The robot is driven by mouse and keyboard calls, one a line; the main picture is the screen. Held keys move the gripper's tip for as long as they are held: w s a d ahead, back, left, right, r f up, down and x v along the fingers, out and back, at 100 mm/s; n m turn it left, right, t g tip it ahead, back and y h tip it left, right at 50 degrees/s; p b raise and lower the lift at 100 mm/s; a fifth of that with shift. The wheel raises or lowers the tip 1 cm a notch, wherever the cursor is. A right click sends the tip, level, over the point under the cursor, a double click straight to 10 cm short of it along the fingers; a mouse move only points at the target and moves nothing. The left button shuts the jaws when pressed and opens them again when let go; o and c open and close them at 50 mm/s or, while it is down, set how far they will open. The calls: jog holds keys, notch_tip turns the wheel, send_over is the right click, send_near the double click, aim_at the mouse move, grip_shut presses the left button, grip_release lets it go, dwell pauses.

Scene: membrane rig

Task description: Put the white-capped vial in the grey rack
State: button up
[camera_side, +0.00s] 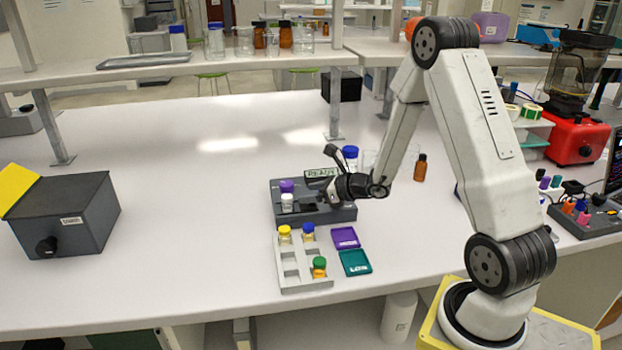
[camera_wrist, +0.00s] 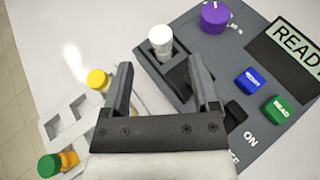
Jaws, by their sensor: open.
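The white-capped vial (camera_wrist: 161,40) stands in a slot of a dark grey instrument (camera_side: 345,213), on its left part near the purple knob; it also shows in the side view (camera_side: 287,202). My gripper (camera_wrist: 162,70) is open and empty, its fingers pointing toward the vial and apart from it. In the side view my gripper (camera_side: 322,196) is over the instrument, right of the vial. The light grey rack (camera_side: 291,269) lies in front of the instrument.
The instrument has a purple knob (camera_wrist: 214,17), a blue button (camera_wrist: 250,80), a green button (camera_wrist: 281,110) and a display reading READY (camera_wrist: 296,42). Purple (camera_side: 345,238) and teal (camera_side: 355,263) trays lie right of the rack. A dark box (camera_side: 65,218) stands far left; bench between is clear.

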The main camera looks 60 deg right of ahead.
jog(key=shift+v, duration=2.25)
jog(key=s+a+n+g+y, duration=0.1)
jog(key=s+a+n+g, duration=0.1)
jog(key=a+n, duration=0.3)
jog(key=s+a+f+n+g+y, duration=0.1)
jog(key=s+a+n+g, duration=0.2)
jog(key=a+n+g, duration=0.1)
jog(key=s+a+n+g+y, duration=0.2)
jog(key=a+n+g, duration=0.1)
jog(key=a+n, duration=0.3)
jog(key=shift+s+a+f+n+g, duration=0.3)
jog(key=shift+a+f+n, duration=0.05)
jog(key=shift+a+n, duration=0.05)
jog(key=s+n+h, duration=0.1)
jog(key=n+h, duration=0.1)
jog(key=n, duration=0.4)
jog(key=s+a+r+n+h, duration=0.1)
jog(key=n+h, duration=0.1)
jog(key=n, duration=0.4)
jog(key=s+r+n+g+h, duration=0.1)
jog(key=n+h, duration=0.1)
jog(key=n, duration=0.4)
jog(key=shift+s+a+h, duration=0.25)
jog(key=shift+a+h, duration=0.05)
jog(key=shift+a, duration=0.05)
